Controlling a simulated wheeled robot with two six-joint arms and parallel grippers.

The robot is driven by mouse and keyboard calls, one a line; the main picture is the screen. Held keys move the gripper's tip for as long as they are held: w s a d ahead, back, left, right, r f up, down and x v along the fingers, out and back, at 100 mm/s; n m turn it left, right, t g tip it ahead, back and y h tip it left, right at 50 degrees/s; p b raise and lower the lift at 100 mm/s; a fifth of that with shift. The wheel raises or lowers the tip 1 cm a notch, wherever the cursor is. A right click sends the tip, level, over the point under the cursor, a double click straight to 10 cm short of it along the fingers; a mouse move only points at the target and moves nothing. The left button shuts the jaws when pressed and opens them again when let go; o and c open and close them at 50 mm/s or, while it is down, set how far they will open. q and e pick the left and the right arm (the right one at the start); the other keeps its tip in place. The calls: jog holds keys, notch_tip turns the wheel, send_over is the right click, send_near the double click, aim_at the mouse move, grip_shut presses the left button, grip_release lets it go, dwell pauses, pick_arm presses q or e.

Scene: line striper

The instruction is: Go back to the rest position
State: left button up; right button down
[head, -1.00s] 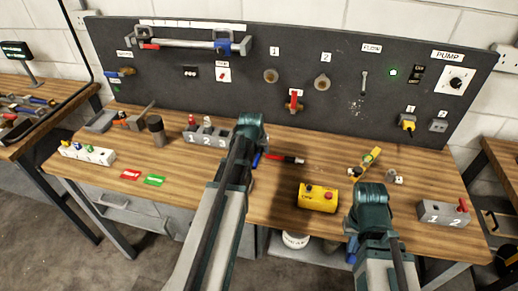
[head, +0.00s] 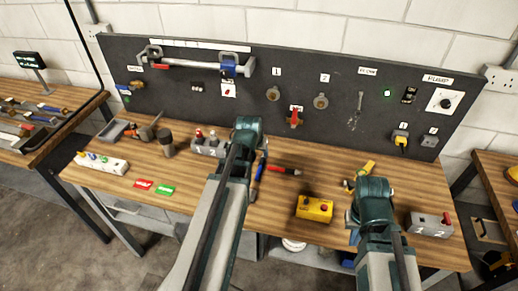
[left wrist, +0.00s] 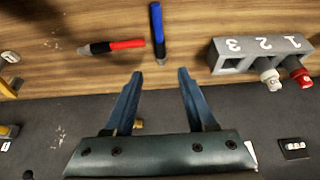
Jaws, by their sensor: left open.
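My left gripper (left wrist: 160,74) is open and empty in the left wrist view, its two blue fingers apart. In the head view my left arm reaches up the middle and its wrist hides the fingers. A blue marker (left wrist: 157,30) lies on the wooden bench beyond the fingertips, with a red marker (left wrist: 112,46) beside it. They also show in the head view, blue (head: 260,170) and red (head: 284,170). My right gripper (head: 354,214) is at the right over the bench's front area; its fingertips are mostly hidden by its own wrist.
The numbered grey block (head: 209,146) is left of my left wrist. A yellow button box (head: 314,209) stands between the arms. A grey two-slot block (head: 430,224) is right of my right gripper. The dark panel (head: 330,125) stands behind the bench. Floor shows at the left front.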

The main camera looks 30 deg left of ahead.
dwell(0.5)
pick_arm(q)
jog(key=s+d+f+m+g, duration=0.1)
jog(key=s+d+m+g, duration=0.1)
jog(key=s+d, duration=0.3)
jog(key=s+d+f+m+g+b, duration=0.1)
jog(key=s+d, duration=0.4)
jog(key=d, duration=0.8)
jog(key=s+d+f+m+g+b, duration=0.1)
jog(key=s+d+f+m+g, duration=0.1)
jog(key=s+d, duration=0.4)
jog(key=d+m, duration=0.1)
jog(key=d, duration=0.2)
jog(key=shift+d+f+m+g, duration=0.15)
jog(key=shift+m+g, duration=0.15)
